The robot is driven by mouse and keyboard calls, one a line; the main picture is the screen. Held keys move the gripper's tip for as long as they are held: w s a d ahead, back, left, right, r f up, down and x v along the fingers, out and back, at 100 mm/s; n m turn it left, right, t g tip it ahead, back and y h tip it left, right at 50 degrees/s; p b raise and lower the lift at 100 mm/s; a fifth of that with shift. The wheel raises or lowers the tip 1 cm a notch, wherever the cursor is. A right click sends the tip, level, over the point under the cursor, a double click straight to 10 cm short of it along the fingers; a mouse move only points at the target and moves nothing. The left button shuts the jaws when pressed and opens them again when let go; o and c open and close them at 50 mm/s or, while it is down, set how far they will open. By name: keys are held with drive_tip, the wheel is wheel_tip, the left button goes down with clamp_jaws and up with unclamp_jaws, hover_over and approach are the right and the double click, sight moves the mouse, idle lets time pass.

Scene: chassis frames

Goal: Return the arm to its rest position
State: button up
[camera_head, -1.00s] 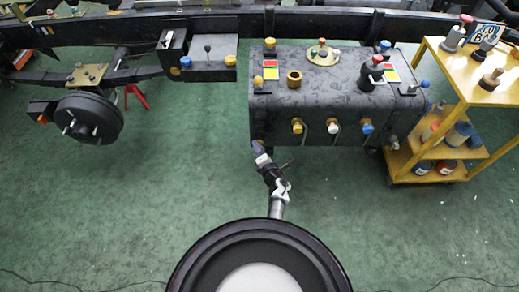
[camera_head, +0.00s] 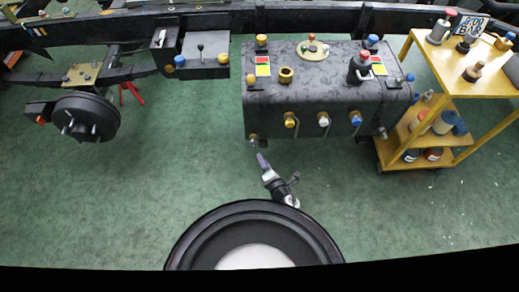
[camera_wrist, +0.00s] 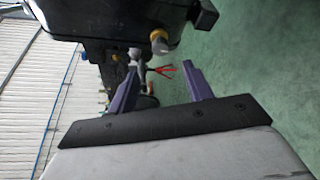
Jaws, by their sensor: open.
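My gripper (camera_head: 262,162) is in front of the dark tank box (camera_head: 315,92) in the head view, apart from it and over the green floor. The arm is drawn in short close to my round body. In the wrist view the two purple fingers (camera_wrist: 160,85) are spread apart with nothing between them. The underside of the dark box shows above them there, with a yellow and a white fitting near its edge.
A yellow cart (camera_head: 466,90) with bottles stands at the right. A wheel hub (camera_head: 86,117) and a black control box (camera_head: 195,56) are on the frame at the left. The green floor (camera_head: 180,170) around my body is mostly clear.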

drive_tip(key=shift+v, duration=1.15)
